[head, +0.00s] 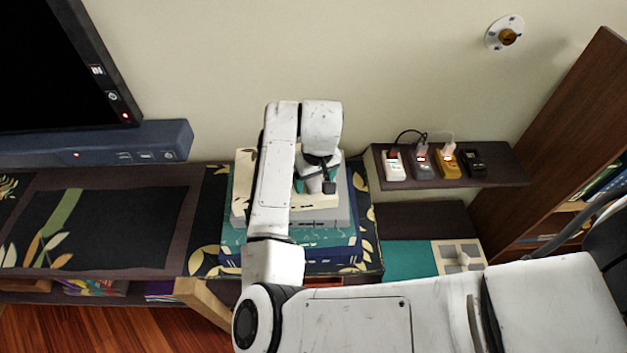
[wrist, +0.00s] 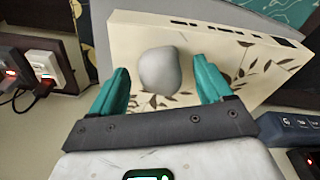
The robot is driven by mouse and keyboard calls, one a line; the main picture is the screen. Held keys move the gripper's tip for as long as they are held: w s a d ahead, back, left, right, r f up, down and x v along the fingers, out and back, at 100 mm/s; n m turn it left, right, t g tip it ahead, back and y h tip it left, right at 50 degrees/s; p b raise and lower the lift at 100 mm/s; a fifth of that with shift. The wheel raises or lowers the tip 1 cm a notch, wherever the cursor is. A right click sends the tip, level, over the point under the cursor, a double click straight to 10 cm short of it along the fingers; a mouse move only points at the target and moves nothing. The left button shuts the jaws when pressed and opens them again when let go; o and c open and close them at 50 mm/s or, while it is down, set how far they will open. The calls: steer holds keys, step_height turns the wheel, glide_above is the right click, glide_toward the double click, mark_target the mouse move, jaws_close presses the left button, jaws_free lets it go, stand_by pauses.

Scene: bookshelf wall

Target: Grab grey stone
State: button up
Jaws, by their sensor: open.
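The grey stone (wrist: 160,69) is a smooth, rounded lump on a cream box with a dark leaf pattern (wrist: 225,62) in the wrist view. My gripper (wrist: 166,88) is open, with one teal finger on each side of the stone and a visible gap on both sides. In the head view my gripper (head: 315,184) is over the stack of boxes, and the cream box (head: 243,185) shows partly behind my arm. I cannot make out the stone in the head view; my arm and gripper cover that area.
Under the cream box are a grey box (head: 342,205) and a teal patterned box (head: 235,237). A dark wall shelf (head: 505,178) with several small chargers stands to the right. A blue-grey bar (head: 120,145) and a screen (head: 60,70) are at the left.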

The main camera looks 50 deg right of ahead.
steer(key=shift+c, duration=0.4)
steer(key=c, duration=1.2)
